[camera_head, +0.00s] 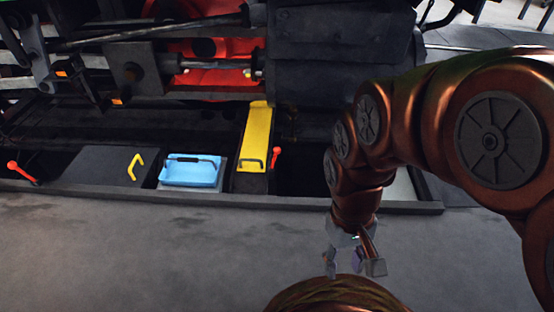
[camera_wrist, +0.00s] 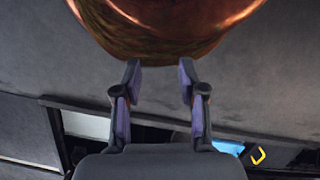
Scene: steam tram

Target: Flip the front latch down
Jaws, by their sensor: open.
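Two small red-handled levers show in the head view along the sunken tray at the tram's side: a left red lever (camera_head: 22,173) and a right red lever (camera_head: 275,157) beside a yellow panel (camera_head: 256,125). Both stand tilted up from the tray. I cannot tell which one is the front latch. My gripper (camera_head: 345,263) hangs over the grey floor, in front of and to the right of the right lever, apart from everything. In the wrist view its two fingers (camera_wrist: 160,76) are spread with nothing between them. No red lever is clear in the wrist view.
A blue lidded box (camera_head: 190,171) and a dark cover with a yellow handle (camera_head: 135,166) lie in the tray; its low dark rim (camera_head: 110,196) runs along the front. Black and red tram machinery (camera_head: 200,60) overhangs behind. The grey floor (camera_head: 130,255) in front is clear.

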